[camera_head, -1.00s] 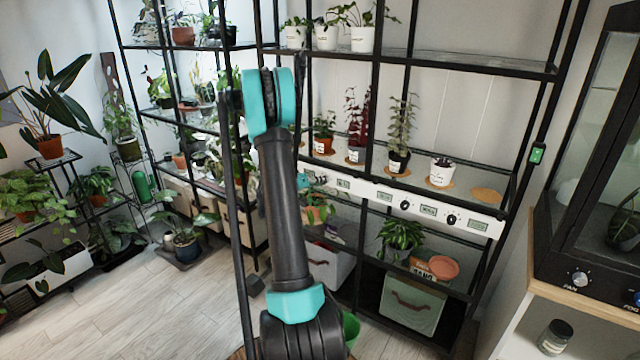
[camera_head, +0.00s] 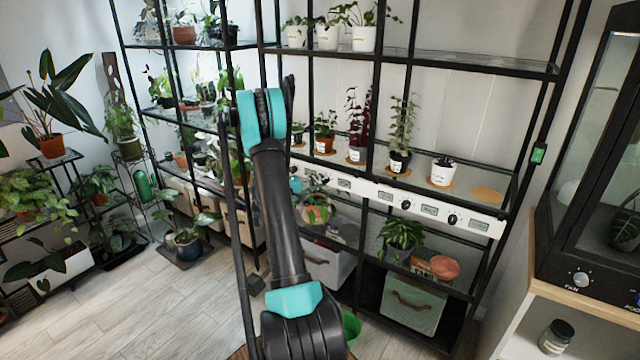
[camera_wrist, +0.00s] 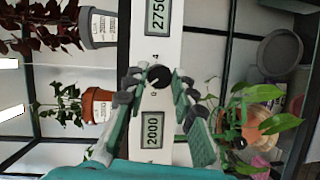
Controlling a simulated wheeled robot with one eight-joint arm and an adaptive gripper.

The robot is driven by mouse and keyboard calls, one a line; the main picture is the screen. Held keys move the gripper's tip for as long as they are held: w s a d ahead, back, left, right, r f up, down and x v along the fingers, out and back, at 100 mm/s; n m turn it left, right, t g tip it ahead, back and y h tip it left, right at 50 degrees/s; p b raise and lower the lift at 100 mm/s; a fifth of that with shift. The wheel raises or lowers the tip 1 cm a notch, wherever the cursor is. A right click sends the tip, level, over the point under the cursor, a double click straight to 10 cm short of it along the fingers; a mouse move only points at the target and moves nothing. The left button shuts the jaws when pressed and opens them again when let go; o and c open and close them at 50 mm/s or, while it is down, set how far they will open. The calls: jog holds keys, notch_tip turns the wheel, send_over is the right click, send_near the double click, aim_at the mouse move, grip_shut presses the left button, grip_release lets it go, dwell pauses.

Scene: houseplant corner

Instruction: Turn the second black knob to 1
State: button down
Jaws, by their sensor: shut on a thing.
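In the wrist view a round black knob (camera_wrist: 158,76) sits on the white control strip (camera_wrist: 160,40), between a display reading 2000 (camera_wrist: 152,127) and one reading 2750 (camera_wrist: 157,14). The marks 4 and 0 show on either side of it. My gripper (camera_wrist: 159,79) has its fingertips on both sides of this knob and is shut on it. In the head view the strip (camera_head: 366,188) runs along the shelf front. Two other black knobs (camera_head: 405,205) (camera_head: 451,219) show further right. My gripper is mostly hidden there behind my arm.
Potted plants stand above the strip, including a terracotta pot (camera_head: 323,145) and a white pot (camera_head: 441,172). Below are a leafy plant (camera_head: 402,235) and a green bin (camera_head: 411,303). Black shelf posts stand close by. A glass cabinet (camera_head: 600,170) stands at right.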

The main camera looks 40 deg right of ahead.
dwell(0.3)
jog(key=c, duration=1.3)
grip_release()
jog(key=shift+o, duration=0.2)
jog(key=shift+a, duration=0.1)
jog(key=a+r, duration=0.1)
jog(key=a, duration=1)
jog(key=shift+a, duration=0.4)
